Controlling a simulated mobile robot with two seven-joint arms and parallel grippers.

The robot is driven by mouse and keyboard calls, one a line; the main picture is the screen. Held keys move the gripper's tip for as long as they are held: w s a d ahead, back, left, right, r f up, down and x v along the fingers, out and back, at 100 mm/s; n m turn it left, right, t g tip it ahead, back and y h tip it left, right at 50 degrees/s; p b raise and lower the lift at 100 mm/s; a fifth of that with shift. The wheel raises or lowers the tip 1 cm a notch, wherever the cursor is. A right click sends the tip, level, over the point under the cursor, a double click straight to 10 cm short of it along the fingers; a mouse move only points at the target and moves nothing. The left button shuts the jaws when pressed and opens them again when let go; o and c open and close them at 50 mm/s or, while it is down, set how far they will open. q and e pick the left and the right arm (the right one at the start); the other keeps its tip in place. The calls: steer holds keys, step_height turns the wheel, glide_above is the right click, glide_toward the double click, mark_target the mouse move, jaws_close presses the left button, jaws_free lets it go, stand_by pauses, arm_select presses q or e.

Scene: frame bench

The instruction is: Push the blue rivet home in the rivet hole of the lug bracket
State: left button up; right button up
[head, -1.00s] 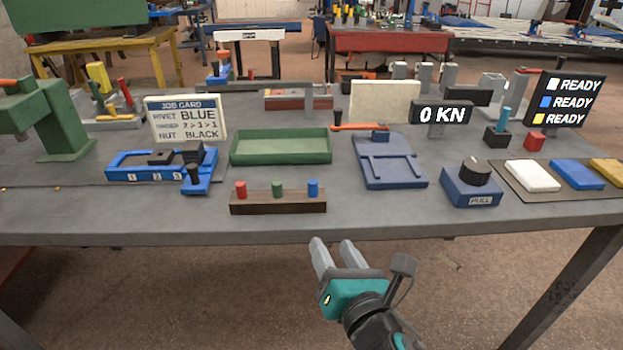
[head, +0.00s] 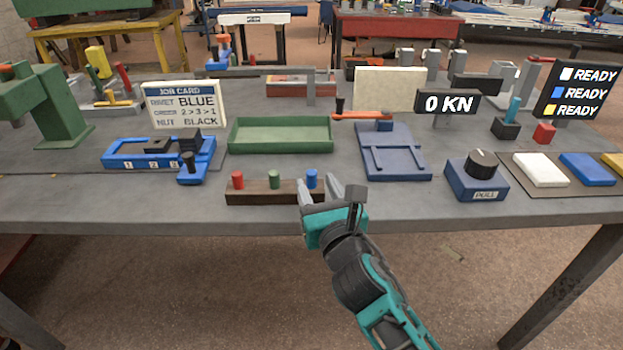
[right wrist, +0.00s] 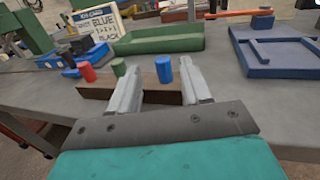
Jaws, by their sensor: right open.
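The blue rivet (head: 312,179) stands upright at the right end of a dark wooden rack (head: 262,192) near the front edge of the bench. In the right wrist view the blue rivet (right wrist: 163,68) shows between the fingertips, a little beyond them. My right gripper (head: 318,187) is open and empty at the front of the rack, close to the rivet. I cannot clearly pick out the lug bracket or its rivet hole; dark parts sit in the blue numbered fixture (head: 118,158) at the left. My left gripper is not in view.
A red rivet (head: 238,180) and a green rivet (head: 274,179) share the rack. A green tray (head: 280,148) lies behind it, and a blue plate fixture (head: 395,165) to the right. The job card (head: 184,104) reads RIVET BLUE. A PULL knob box (head: 478,187) stands farther right.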

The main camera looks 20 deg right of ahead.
mark_target(313, 176)
steer(key=w, duration=0.5)
steer(key=shift+d, duration=0.2)
jaws_close()
